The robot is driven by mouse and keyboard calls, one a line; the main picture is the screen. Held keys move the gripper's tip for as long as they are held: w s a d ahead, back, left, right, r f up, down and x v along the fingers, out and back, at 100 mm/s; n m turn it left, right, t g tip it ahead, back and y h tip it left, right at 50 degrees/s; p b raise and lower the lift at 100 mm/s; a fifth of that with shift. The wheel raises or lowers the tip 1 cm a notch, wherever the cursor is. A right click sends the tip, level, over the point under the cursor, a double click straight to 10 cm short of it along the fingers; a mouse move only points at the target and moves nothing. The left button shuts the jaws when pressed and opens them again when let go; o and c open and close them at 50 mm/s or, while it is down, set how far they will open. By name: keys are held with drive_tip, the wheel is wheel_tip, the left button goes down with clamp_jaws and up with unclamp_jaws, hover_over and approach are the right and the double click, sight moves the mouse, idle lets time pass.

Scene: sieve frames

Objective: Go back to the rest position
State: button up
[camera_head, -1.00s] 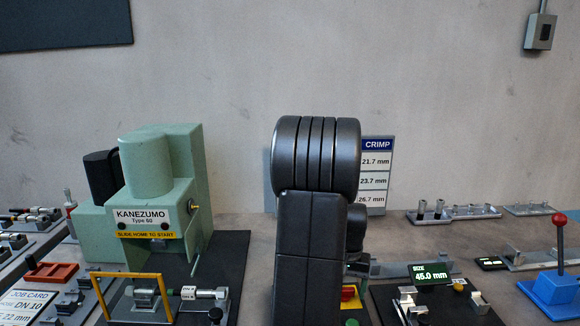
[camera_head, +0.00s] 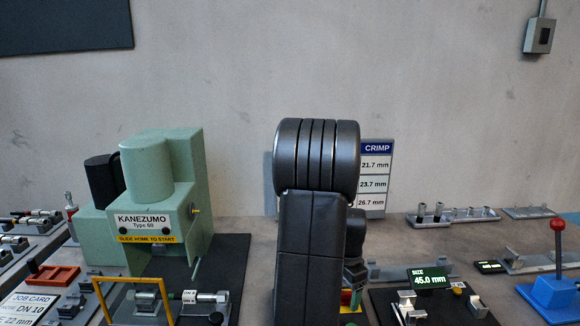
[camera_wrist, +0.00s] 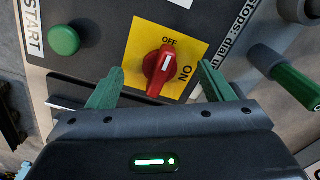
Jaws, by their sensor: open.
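My gripper (camera_wrist: 160,82) shows in the wrist view with its two green fingers apart and nothing between them. A red rotary switch (camera_wrist: 161,67) on a yellow plate (camera_wrist: 145,36) marked OFF and ON lies beyond the fingertips, roughly between them in the picture. I cannot tell how far the fingertips are from it. In the head view my dark arm stands upright at the centre and hides what is behind it; the gripper itself cannot be made out there.
A green start button (camera_wrist: 64,40) sits left of the switch. A green machine labelled KANEZUMO (camera_head: 150,190) stands left, with a yellow frame (camera_head: 135,277) before it. A size display (camera_head: 430,278) and a blue block with a red-knobbed lever (camera_head: 556,290) are at right.

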drive_tip(key=m+p, duration=0.1)
drive_tip(key=m, duration=0.3)
drive_tip(key=shift+m, duration=0.4)
drive_tip(key=shift+s, duration=0.1)
